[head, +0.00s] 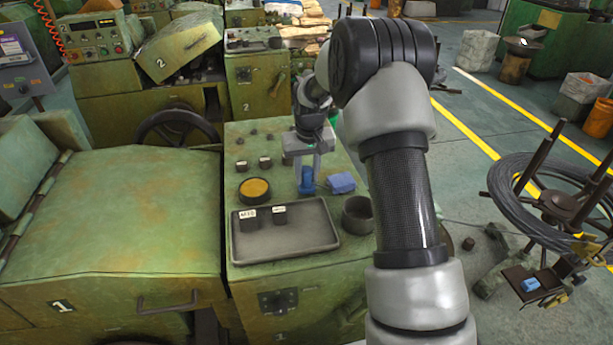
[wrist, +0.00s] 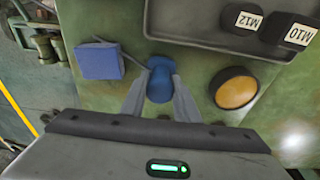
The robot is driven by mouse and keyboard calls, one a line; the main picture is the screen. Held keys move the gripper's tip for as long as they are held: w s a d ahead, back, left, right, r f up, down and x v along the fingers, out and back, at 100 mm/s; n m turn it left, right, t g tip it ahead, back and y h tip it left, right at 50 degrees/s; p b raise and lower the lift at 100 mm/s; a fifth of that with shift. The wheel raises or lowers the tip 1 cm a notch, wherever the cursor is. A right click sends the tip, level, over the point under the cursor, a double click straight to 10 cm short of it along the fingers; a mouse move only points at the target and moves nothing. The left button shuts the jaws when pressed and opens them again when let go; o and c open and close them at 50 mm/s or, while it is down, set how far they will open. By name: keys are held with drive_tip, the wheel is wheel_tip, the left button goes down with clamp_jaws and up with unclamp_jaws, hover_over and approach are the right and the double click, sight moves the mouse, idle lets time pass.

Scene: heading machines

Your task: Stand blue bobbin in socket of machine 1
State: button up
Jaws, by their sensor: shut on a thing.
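The blue bobbin (head: 307,178) is between the fingers of my gripper (head: 307,184), which is shut on it over the green bench top (head: 240,145) of machine 1. It looks roughly upright in the head view. In the wrist view the bobbin (wrist: 160,78) sits between the fingertips of my gripper (wrist: 159,92). I cannot tell whether its lower end touches the bench top. I cannot pick out the socket; the fingers and bobbin hide the surface under them.
In front are a grey tray (head: 285,250) with two labelled dark blocks and a dark cup (head: 357,216). Small dark blocks (head: 265,162) stand behind the dish.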

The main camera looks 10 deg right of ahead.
drive_tip(key=shift+f, duration=0.6)
drive_tip(key=shift+f, duration=0.2)
drive_tip(key=o, duration=1.1)
drive_tip(key=shift+r, duration=0.1)
